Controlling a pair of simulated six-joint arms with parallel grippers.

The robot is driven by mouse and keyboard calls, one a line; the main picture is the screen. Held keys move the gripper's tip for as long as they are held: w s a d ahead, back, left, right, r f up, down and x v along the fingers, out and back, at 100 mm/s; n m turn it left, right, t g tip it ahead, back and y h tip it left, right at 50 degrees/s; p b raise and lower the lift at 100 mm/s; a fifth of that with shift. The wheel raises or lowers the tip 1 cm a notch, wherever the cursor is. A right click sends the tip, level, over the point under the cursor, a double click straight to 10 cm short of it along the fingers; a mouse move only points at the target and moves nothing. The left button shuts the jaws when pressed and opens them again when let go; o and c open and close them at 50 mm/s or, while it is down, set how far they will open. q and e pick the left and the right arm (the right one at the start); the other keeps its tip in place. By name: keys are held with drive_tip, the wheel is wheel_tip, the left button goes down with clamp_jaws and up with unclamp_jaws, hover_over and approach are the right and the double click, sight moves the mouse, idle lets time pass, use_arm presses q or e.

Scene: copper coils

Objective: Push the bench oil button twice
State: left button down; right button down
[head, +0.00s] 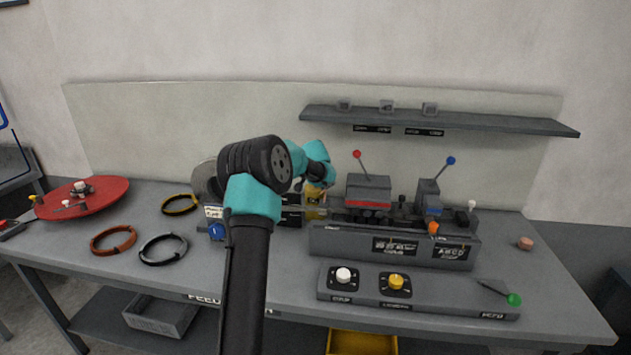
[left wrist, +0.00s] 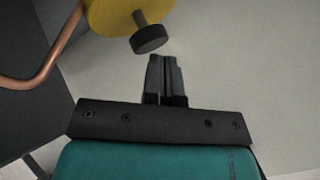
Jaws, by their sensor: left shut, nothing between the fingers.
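A yellow rounded body (left wrist: 115,14) with a dark round button (left wrist: 150,40) on a short stem shows at the top of the left wrist view. I take it for the bench oiler and its button. My left gripper (left wrist: 165,62) is shut and empty, its tips just below and right of the button; I cannot tell whether they touch. In the head view a yellow part (head: 313,194) shows below my left wrist, beside the bench machine (head: 395,240). My arm hides much of that area, including the button. My right gripper is not in view.
A copper-coloured tube (left wrist: 45,65) bends along the left of the left wrist view. A red disc (head: 105,192) and several coils, one copper (head: 113,240), lie at the bench's left. A control panel (head: 440,298) with knobs stands in front. A shelf (head: 480,122) overhangs the back.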

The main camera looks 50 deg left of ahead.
use_arm(q)
drive_tip(key=shift+f, duration=0.75)
idle(1.0)
drive_tip(key=shift+r, duration=1.35)
drive_tip(key=shift+r, duration=2.55)
